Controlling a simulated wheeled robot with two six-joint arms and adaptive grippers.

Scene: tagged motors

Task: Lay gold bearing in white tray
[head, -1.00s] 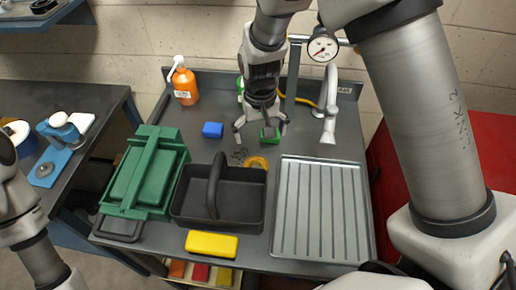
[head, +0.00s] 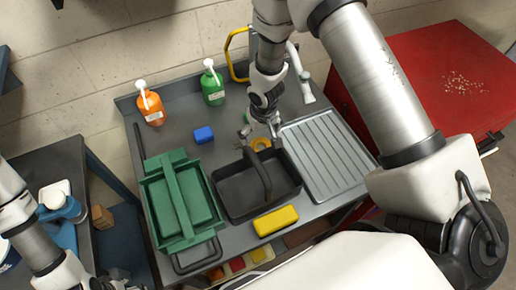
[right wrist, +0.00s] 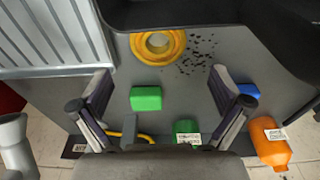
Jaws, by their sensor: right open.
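The gold bearing, a yellow ring (head: 263,144), lies flat on the grey bench behind the black caddy. My right gripper (head: 260,130) is open and empty above the bench, just behind the ring. It partly overlaps the ring in the head view. My left arm enters at lower left; its gripper is out of view.
A black handled caddy (head: 230,195) stands in front of the ring. A green block (right wrist: 146,98) lies between the open fingers' outlines. Dark shavings (right wrist: 197,52) lie beside the ring. A blue block (head: 203,135), green crate (head: 158,215), yellow box (head: 275,222) and two bottles surround.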

